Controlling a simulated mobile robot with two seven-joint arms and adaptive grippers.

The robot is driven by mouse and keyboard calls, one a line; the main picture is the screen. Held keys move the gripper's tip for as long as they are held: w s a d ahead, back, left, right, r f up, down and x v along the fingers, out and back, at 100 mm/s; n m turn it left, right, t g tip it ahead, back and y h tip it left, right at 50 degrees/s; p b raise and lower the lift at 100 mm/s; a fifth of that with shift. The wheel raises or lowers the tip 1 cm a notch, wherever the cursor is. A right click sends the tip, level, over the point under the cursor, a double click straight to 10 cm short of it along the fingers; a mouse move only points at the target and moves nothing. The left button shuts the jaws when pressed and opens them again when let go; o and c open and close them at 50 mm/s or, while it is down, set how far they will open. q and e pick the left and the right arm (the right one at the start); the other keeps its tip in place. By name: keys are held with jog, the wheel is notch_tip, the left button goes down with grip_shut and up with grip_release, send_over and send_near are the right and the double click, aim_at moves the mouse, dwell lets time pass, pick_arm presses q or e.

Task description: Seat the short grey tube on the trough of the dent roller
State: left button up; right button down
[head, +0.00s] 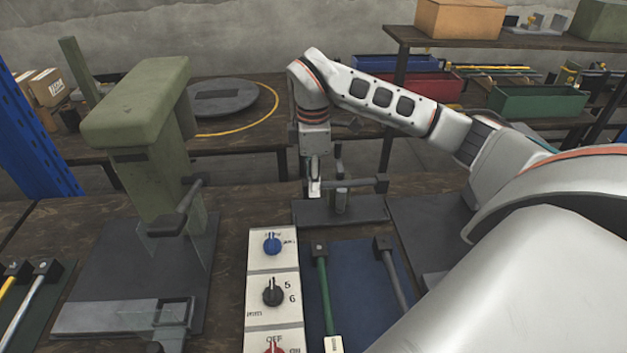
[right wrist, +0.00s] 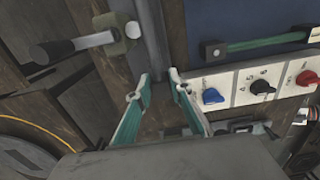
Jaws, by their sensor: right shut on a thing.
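My right gripper (head: 315,187) hangs pointing down at the left end of a dark base plate with a small upright post (head: 341,195), which looks like the dent roller. It is shut on a short grey tube (head: 350,183) that reaches right, across the post, to a dark end. In the right wrist view the two teal-padded fingers (right wrist: 160,95) flank the near end of a grey bar. The grip itself and the trough are hidden, and I cannot tell whether the tube touches the roller. My left gripper is out of view.
A green press (head: 140,110) stands on the left. A white panel with knobs (head: 271,290) is in front, beside a blue mat (head: 350,270) holding a green rod (head: 324,290) and another grey rod (head: 392,275). A lever with a black handle (right wrist: 52,52) shows in the wrist view.

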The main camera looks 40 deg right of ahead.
dwell(0.3)
jog(key=shift+r, duration=0.1)
jog(key=shift+a, duration=0.1)
jog(key=shift+f+b, duration=1.2)
jog(key=shift+f, duration=2.5)
jog(key=shift+f+b, duration=0.45)
jog(key=shift+f, duration=0.3)
